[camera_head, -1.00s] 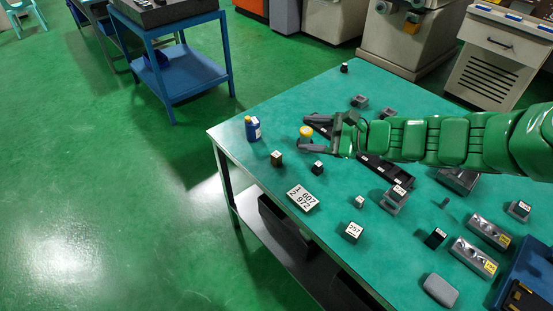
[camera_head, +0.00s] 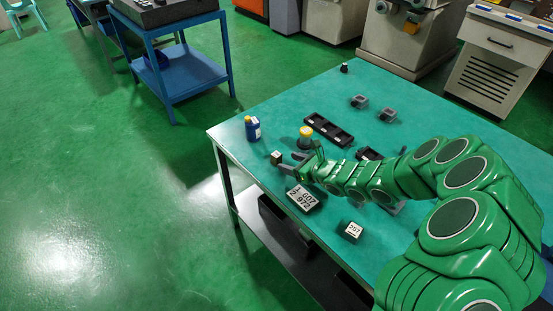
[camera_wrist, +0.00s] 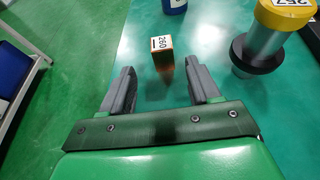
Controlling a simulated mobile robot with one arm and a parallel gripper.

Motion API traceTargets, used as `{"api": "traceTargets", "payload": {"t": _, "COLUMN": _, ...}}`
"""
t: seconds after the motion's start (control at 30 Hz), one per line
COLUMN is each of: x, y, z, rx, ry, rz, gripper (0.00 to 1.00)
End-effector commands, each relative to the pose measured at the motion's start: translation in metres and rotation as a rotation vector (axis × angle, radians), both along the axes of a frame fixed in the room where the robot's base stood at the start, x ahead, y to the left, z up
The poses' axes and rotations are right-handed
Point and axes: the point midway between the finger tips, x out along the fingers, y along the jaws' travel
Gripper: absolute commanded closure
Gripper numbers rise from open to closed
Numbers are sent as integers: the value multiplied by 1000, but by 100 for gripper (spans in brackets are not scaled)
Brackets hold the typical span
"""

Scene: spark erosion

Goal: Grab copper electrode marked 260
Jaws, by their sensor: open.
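The copper electrode marked 260 (camera_wrist: 162,58) stands upright on the table in the wrist view, a small block with a white label on top and a copper-coloured side. It lies just ahead of my open gripper (camera_wrist: 160,88), roughly in line with the gap between the two fingers, with nothing held between them. In the head view the small block (camera_head: 277,157) sits near the table's left edge, and my gripper (camera_head: 286,164) is close to it with its fingers pointing at it.
A yellow-topped cylinder on a dark base (camera_wrist: 265,45) stands to the right. A blue bottle (camera_head: 252,128) stands beyond the block. A black tray (camera_head: 329,129) lies behind. My arm hides the table's right part.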

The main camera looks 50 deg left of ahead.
Motion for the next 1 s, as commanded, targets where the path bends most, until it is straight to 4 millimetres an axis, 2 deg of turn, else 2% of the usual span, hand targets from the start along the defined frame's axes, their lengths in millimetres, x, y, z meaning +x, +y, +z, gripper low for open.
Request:
{"api": "traceTargets", "payload": {"t": 0.3, "x": -3, "y": 17, "z": -14, "rx": -9, "ry": 11, "rz": -6, "gripper": 38}}
{"api": "traceTargets", "payload": {"t": 0.53, "x": -3, "y": 30, "z": -18, "rx": -6, "ry": 8, "rz": -5, "gripper": 38}}
{"api": "traceTargets", "payload": {"t": 0.8, "x": -2, "y": 58, "z": -29, "rx": -9, "ry": 6, "rz": -4, "gripper": 38}}
{"api": "traceTargets", "payload": {"t": 1.0, "x": -3, "y": 70, "z": -34, "rx": -8, "ry": 9, "rz": -6, "gripper": 38}}
